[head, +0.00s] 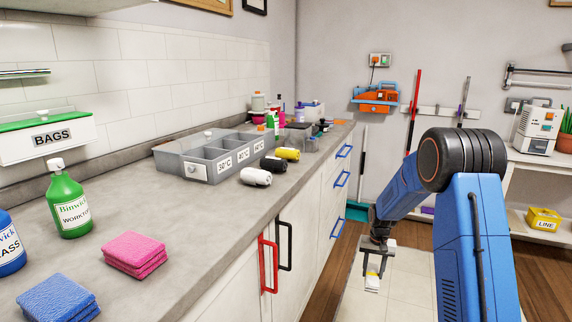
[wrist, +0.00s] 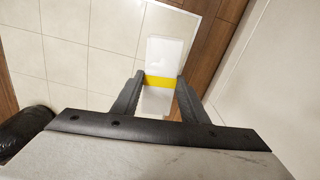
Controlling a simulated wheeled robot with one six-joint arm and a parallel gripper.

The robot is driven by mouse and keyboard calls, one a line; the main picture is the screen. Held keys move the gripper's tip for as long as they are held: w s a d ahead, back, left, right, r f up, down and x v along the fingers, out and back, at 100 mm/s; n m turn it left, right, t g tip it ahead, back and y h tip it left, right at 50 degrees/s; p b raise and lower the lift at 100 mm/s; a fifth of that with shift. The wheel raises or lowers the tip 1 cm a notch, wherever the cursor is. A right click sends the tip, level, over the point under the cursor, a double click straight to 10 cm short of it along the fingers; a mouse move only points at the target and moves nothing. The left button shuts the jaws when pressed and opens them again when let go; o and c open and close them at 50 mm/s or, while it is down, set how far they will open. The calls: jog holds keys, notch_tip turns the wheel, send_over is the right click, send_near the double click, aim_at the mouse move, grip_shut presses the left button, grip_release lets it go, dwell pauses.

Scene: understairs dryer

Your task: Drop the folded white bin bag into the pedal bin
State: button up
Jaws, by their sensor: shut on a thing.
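My gripper (head: 376,262) hangs over the floor to the right of the counter, with its fingers pointing down. In the wrist view, my gripper (wrist: 158,82) is shut on a flat white piece with a yellow band, which looks like the folded white bin bag (wrist: 166,52). The bag sticks out beyond the fingertips, clear of the counter. In the head view, the bag (head: 372,284) shows small below the fingers. I cannot make out the pedal bin in either view.
The counter (head: 195,240) runs along the left, with red, black and blue handles on its front. It carries a grey divided tray (head: 180,160), several rolls, sponges and bottles. A shelf unit (head: 535,170) stands at the right. A dark rounded shape (wrist: 24,128) is at the wrist view's left edge.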

jog(key=s+a+f+n, duration=0.1)
jog(key=s+a+f, duration=0.1)
jog(key=f, duration=0.6)
jog(key=s+a+f+n, duration=0.2)
jog(key=s+a+f, duration=0.1)
jog(key=f, duration=0.5)
jog(key=shift+s, duration=0.55)
jog(key=shift+f, duration=0.15)
